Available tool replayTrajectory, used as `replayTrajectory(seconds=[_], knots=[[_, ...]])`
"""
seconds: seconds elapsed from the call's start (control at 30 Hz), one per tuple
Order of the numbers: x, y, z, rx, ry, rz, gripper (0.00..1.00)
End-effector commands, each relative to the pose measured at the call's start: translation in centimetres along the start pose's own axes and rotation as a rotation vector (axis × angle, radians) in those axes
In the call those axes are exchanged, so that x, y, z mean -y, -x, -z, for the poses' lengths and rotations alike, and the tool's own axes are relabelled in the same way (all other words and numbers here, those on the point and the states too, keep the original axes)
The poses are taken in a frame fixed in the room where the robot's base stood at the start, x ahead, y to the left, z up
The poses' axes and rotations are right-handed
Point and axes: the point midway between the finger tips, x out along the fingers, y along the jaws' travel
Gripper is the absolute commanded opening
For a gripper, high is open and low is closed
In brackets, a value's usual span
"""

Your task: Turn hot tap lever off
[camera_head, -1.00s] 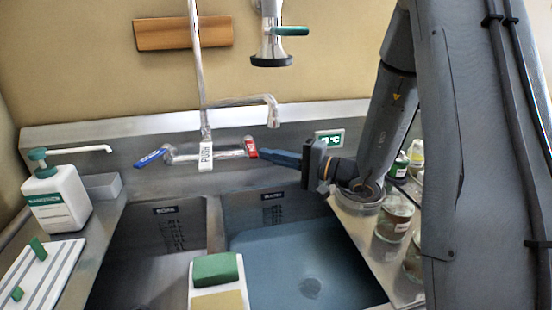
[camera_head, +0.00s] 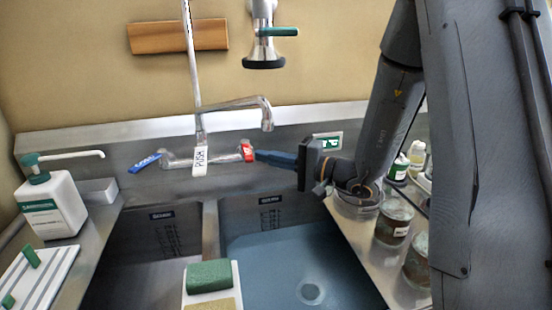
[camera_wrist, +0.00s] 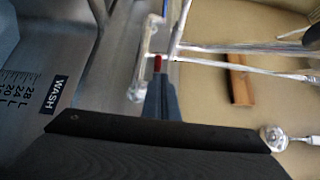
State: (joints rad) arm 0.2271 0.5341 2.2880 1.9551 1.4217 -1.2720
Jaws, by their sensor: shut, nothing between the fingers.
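The hot tap lever (camera_head: 247,151) is red and sits at the right end of the chrome tap body (camera_head: 215,158) on the back wall of the sink. In the wrist view the red lever (camera_wrist: 157,63) shows just beyond my fingertips. My gripper (camera_head: 257,155) is shut, with its blue-grey fingers pointing left and the tips at or touching the lever's right side; I cannot tell if there is contact. My gripper also shows in the wrist view (camera_wrist: 159,78). A blue lever (camera_head: 145,162) is at the left end of the tap body.
The right basin (camera_head: 310,265) holds bluish water; the left basin (camera_head: 150,260) is beside it. The spout (camera_head: 266,115) hangs above the tap, and a spray head (camera_head: 264,50) hangs higher. Jars (camera_head: 394,221) stand on the right counter; a soap bottle (camera_head: 50,205) stands left.

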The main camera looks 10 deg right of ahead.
Motion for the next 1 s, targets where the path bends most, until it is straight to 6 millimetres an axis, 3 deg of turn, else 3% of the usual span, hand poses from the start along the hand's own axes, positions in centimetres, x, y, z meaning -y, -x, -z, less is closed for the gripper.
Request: replayTrajectory(seconds=[0.03, 0.17, 0.2, 0.27, 0.4, 0.57, 0.6, 0.63, 0.67, 0.77, 0.9, 1.0], knots=[[1.8, -0.6, -0.9, 0.031, 0.015, 0.023, 0.00], [3.9, -0.5, -0.7, 0.028, 0.015, 0.024, 0.00], [4.5, -0.4, -0.6, 0.026, 0.015, 0.024, 0.04], [5.5, -0.3, -0.3, 0.022, 0.016, 0.025, 0.15], [7.7, 0.1, 0.1, 0.018, 0.013, 0.028, 0.47], [9.4, 0.7, 0.8, 0.011, 0.007, 0.032, 0.73], [9.7, 0.8, 0.9, 0.009, 0.006, 0.033, 0.49], [9.8, 0.9, 1.0, 0.008, 0.005, 0.032, 0.16], [9.8, 1.1, 1.1, 0.007, 0.005, 0.028, 0.00], [9.1, 1.5, 1.2, 0.021, 0.011, -0.015, 0.00], [6.2, 1.9, 0.7, 0.086, 0.054, -0.179, 0.00], [2.4, 2.5, -4.3, 0.203, 0.005, -0.342, 0.00]])
